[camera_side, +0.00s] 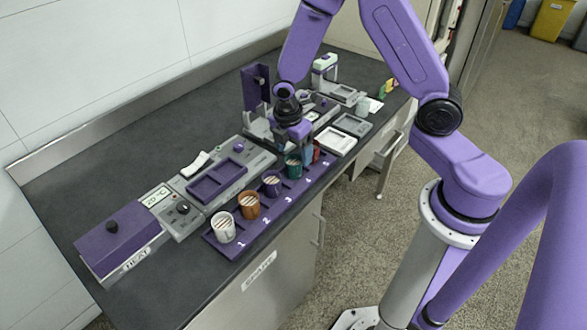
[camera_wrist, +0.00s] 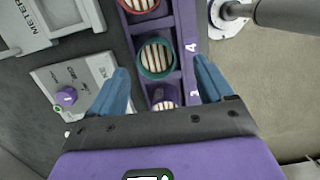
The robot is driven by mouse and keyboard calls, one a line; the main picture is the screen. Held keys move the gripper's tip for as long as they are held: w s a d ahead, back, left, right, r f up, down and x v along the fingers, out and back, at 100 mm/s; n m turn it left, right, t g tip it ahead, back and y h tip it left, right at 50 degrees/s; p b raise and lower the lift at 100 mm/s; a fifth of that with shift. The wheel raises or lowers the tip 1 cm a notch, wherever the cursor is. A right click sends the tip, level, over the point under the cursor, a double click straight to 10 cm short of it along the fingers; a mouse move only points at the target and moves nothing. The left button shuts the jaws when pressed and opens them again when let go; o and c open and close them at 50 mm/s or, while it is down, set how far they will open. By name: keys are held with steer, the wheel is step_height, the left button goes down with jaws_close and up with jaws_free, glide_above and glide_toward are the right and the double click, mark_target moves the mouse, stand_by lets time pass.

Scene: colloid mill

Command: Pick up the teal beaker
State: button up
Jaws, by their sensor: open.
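The teal beaker (camera_side: 294,166) stands upright at position 4 of the purple numbered rack (camera_side: 242,246). Its teal rim and striped inside also show in the wrist view (camera_wrist: 157,58), at position 4 of the rack (camera_wrist: 189,70). My gripper (camera_side: 306,154) is over the far end of the rack, close to the teal beaker. In the wrist view my gripper (camera_wrist: 162,66) is open, with one blue finger to each side of the beaker and nothing held. Whether the fingertips are above the rim or level with it, I cannot tell.
White (camera_side: 223,227), orange (camera_side: 249,205) and purple (camera_side: 271,184) beakers stand in the rack on the near side. A red beaker (camera_side: 316,152) is beyond, partly hidden. A purple heater box (camera_side: 118,240) and a grey control unit (camera_side: 180,209) sit left of the rack.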

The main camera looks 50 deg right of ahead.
mark_target(293, 161)
steer(key=shift+w+d+f, duration=0.15)
steer(key=shift+d+f, duration=0.05)
steer(key=shift+f, duration=1.1)
steer(key=shift+w+d+f, duration=0.15)
steer(key=shift+f, duration=1.15)
steer(key=c, duration=1.1)
